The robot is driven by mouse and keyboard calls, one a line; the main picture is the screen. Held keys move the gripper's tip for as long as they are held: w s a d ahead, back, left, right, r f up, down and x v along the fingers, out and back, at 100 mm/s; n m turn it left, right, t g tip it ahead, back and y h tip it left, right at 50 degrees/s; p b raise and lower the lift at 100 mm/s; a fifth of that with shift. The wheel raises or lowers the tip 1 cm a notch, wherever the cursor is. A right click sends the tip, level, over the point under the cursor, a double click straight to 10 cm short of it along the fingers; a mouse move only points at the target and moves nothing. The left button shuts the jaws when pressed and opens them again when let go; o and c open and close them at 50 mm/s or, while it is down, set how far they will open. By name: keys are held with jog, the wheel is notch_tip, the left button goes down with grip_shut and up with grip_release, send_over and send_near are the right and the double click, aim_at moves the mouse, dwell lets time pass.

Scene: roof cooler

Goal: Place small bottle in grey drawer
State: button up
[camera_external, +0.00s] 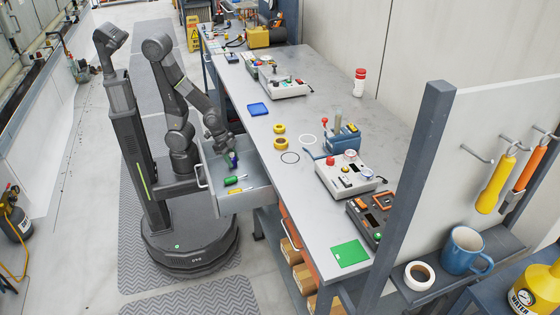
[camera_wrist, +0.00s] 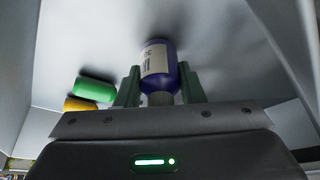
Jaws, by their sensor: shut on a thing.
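A small dark blue bottle with a pale label (camera_wrist: 158,62) is between the two fingers of my gripper (camera_wrist: 160,88) in the wrist view. My gripper is shut on it. In the external view the bottle (camera_external: 233,160) shows small at my gripper (camera_external: 227,157), inside the open grey drawer (camera_external: 234,204). The drawer's pale inside (camera_wrist: 215,30) fills much of the wrist view. I cannot tell whether the bottle touches the drawer floor.
The front part of the drawer has free room.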

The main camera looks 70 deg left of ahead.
jog(key=shift+f, duration=0.1)
jog(key=shift+f, duration=0.15)
jog(key=o, duration=1.1)
jog(key=shift+c, duration=0.2)
